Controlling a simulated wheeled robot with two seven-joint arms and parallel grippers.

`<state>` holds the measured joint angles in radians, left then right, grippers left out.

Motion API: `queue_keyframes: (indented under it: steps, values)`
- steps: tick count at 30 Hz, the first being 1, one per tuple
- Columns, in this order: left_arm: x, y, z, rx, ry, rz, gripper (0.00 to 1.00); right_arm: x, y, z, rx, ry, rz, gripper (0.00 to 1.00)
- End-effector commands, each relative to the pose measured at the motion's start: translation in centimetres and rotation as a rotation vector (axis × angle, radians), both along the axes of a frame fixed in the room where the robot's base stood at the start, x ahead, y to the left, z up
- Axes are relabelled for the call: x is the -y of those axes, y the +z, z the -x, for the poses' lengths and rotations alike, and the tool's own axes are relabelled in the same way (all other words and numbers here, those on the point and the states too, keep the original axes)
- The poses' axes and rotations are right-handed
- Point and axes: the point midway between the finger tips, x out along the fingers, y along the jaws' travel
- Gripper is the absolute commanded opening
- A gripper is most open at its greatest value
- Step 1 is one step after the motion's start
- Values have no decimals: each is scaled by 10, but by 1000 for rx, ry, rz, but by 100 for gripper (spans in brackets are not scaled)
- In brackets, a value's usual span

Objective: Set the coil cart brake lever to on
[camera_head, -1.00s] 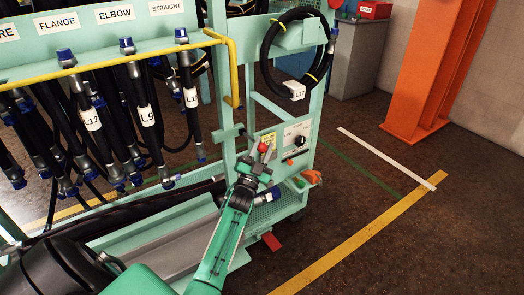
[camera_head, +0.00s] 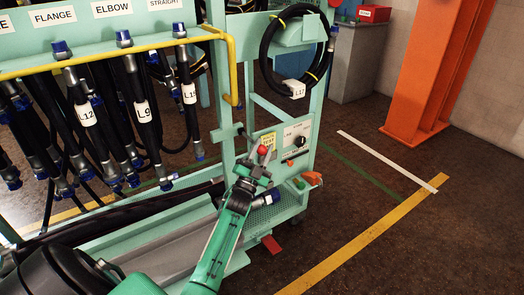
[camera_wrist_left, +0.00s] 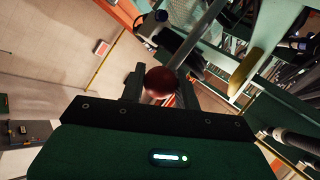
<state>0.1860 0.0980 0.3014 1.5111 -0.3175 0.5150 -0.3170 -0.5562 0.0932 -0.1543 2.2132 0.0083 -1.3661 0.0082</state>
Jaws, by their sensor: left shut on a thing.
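The lever with a round red knob (camera_head: 262,150) stands at the near right end of the pale green hose cart (camera_head: 229,150), in front of its small control panel (camera_head: 296,140). My left gripper (camera_head: 260,161) is at the knob, its arm reaching up from below. In the left wrist view the red knob (camera_wrist_left: 159,82) sits between the two dark fingers, and a grey rod runs from it to the upper right. The gripper is shut on the knob. The fingers hide part of the lever in the head view. My right gripper is out of view.
Black hoses with blue caps (camera_head: 143,110) hang from the rack at left, behind a yellow rail (camera_head: 110,56). A coiled hose (camera_head: 266,60) hangs above the panel. A red pedal-like piece (camera_head: 271,244) sits low on the cart. Floor to the right is clear up to the orange column (camera_head: 425,70).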

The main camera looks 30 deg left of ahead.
Motion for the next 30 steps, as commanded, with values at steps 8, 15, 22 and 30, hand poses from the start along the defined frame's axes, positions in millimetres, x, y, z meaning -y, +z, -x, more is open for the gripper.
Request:
queue_keyframes:
  steps: [8,15,22,30]
  values:
    - [-1,-1,0,-3,2,0,53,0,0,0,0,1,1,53]
    - [0,-2,1,-3,1,1,53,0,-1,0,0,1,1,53]
    - [2,-18,22,-6,1,1,53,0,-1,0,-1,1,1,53]
    - [6,-54,71,-6,1,3,53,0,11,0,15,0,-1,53]
